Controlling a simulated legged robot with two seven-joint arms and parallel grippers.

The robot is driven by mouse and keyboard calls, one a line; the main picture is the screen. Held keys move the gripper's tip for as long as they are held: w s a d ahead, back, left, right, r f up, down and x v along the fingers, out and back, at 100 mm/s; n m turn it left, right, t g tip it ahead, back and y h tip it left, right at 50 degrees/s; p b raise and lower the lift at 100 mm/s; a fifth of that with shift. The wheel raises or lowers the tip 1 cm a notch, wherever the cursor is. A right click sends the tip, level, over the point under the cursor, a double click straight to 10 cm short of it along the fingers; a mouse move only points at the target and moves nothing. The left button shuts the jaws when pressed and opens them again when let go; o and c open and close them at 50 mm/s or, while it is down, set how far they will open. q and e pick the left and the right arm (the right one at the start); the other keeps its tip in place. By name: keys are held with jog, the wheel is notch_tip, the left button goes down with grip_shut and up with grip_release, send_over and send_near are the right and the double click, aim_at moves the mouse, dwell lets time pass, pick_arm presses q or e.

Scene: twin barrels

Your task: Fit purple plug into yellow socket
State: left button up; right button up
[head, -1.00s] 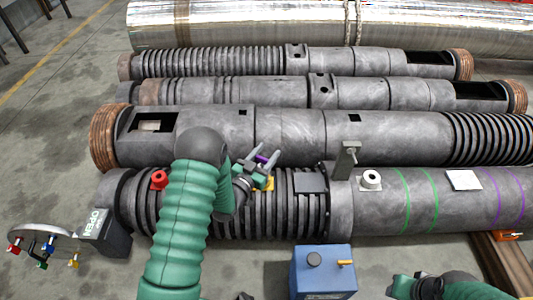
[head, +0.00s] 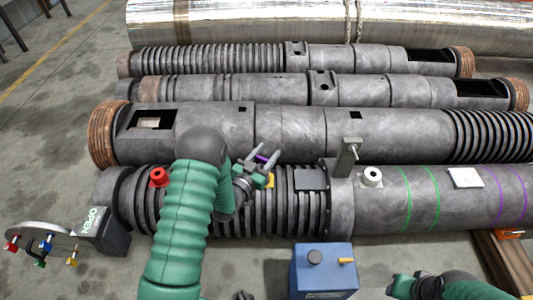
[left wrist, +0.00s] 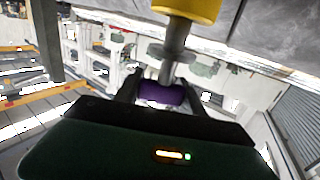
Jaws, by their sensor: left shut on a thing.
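The purple plug (head: 261,157) is small in the head view, between the fingers of my left gripper (head: 266,156). In the left wrist view the purple body (left wrist: 161,92) lies between the dark fingers of my left gripper (left wrist: 158,88). A grey stem (left wrist: 173,60) runs from it up to the yellow socket (left wrist: 187,8). Whether the stem enters the socket or only lines up with it, I cannot tell. In the head view the yellow socket (head: 269,181) shows partly, on the ribbed barrel just under the gripper. My right gripper (head: 402,286) is at the bottom edge, its fingers unclear.
The near barrel (head: 385,215) carries a red socket (head: 159,177), a white socket (head: 372,176) and an upright grey bracket (head: 348,155). A blue box (head: 323,272) stands in front. A round rack with coloured plugs (head: 40,239) is at the left.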

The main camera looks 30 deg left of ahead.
pick_arm(q)
jog(key=shift+f+b, duration=0.65)
jog(key=shift+f, duration=0.25)
jog(key=o, duration=1.5)
jog(key=shift+o, duration=0.2)
jog(key=s+p, duration=0.1)
jog(key=s, duration=0.1)
jog(key=s+p, duration=0.1)
jog(key=s, duration=0.2)
jog(key=s+p, duration=0.1)
jog(key=s, duration=0.2)
jog(key=shift+a+r, duration=0.15)
jog(key=shift+a, duration=0.2)
jog(key=p, duration=0.2)
send_near(261, 163)
jog(key=s, duration=0.4)
jog(key=shift+w+a, duration=0.1)
jog(key=shift+w, duration=0.15)
